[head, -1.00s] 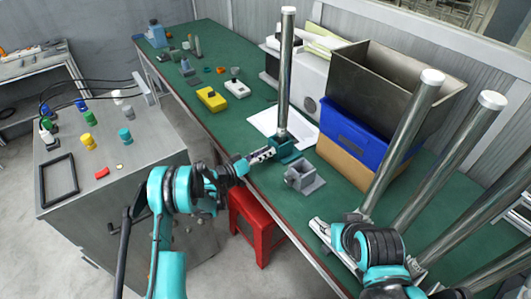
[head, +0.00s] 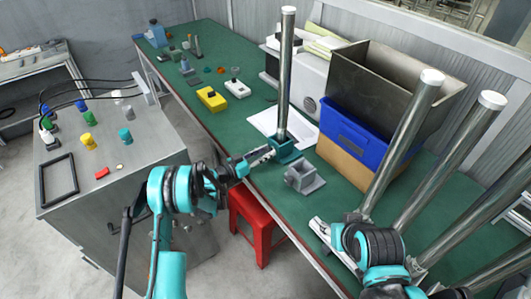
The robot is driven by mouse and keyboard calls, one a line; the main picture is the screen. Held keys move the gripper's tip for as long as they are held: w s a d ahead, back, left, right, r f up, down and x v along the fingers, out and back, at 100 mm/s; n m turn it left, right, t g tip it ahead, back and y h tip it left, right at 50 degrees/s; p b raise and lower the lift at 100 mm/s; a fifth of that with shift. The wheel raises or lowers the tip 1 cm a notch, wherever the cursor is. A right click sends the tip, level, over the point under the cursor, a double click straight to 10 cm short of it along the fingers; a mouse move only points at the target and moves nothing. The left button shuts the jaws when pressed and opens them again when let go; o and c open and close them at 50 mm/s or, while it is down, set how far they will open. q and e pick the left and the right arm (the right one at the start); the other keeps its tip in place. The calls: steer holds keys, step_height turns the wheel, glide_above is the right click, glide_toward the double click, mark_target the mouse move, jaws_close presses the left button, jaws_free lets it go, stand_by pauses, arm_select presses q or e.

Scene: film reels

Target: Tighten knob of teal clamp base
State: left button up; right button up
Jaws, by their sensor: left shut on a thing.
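The teal clamp base (head: 287,151) stands on the green workbench near its front edge. A tall shiny metal post (head: 284,80) rises upright from it. My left gripper (head: 268,153) reaches in from the left, at the front left side of the teal base. It is shut on the base's knob, which the fingers hide. My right gripper (head: 320,226) is low at the front edge of the bench, beside the leaning metal posts; whether it is open or shut does not show clearly.
A grey clamp base (head: 304,178) without a post sits just right of the teal one. A blue bin (head: 357,133) and a metal box (head: 385,85) stand behind. Several metal posts (head: 405,140) crowd the right. A red stool (head: 255,225) stands below the edge.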

arm_select(q)
steer(key=o, duration=1.2)
steer(key=v, duration=1.2)
